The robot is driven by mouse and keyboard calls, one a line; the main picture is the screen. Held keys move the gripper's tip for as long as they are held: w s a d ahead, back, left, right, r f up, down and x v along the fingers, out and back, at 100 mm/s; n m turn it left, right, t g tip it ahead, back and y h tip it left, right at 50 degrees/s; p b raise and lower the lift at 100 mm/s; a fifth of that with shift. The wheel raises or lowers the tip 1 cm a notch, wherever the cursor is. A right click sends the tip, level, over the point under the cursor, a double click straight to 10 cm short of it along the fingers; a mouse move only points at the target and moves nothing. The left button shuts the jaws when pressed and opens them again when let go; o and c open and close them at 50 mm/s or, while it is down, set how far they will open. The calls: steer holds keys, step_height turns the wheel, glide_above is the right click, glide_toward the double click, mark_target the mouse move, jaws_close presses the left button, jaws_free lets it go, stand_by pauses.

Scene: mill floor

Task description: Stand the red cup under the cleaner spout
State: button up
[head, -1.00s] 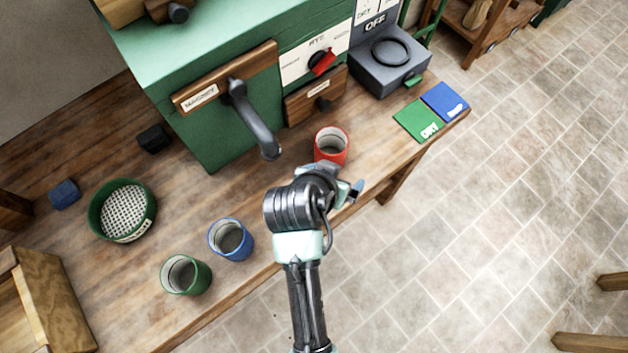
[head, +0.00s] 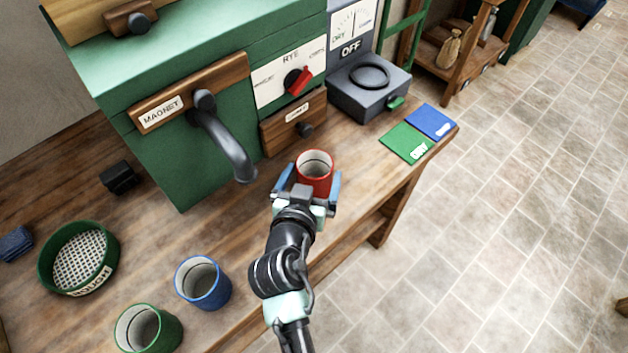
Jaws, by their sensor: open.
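The red cup (head: 315,172) stands upright on the wooden bench, in front of the small drawer of the green machine. My gripper (head: 308,185) is open, with one blue-grey finger on each side of the cup; I cannot tell whether they touch it. The lower part of the cup is partly hidden by the gripper. The dark curved spout (head: 226,146) comes out of the green machine (head: 185,167) beside the MAGNET label, to the left of the cup. The bench below the spout tip is bare.
A blue cup (head: 203,284), a green cup (head: 149,331) and a green sieve (head: 43,262) stand at the left. A dark grey device (head: 352,97) and green (head: 407,143) and blue (head: 432,121) cards lie to the right. The bench's front edge is close to my gripper.

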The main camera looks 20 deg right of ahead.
mark_target(318, 161)
steer(key=shift+f+x, duration=0.15)
steer(key=shift+x, duration=1.35)
steer(key=shift+f+x, duration=0.1)
steer(key=shift+x, duration=1.35)
steer(key=shift+s+a, duration=0.1)
steer(key=c, duration=1.3)
steer(key=shift+r, duration=0.15)
steer(key=shift+c, duration=1)
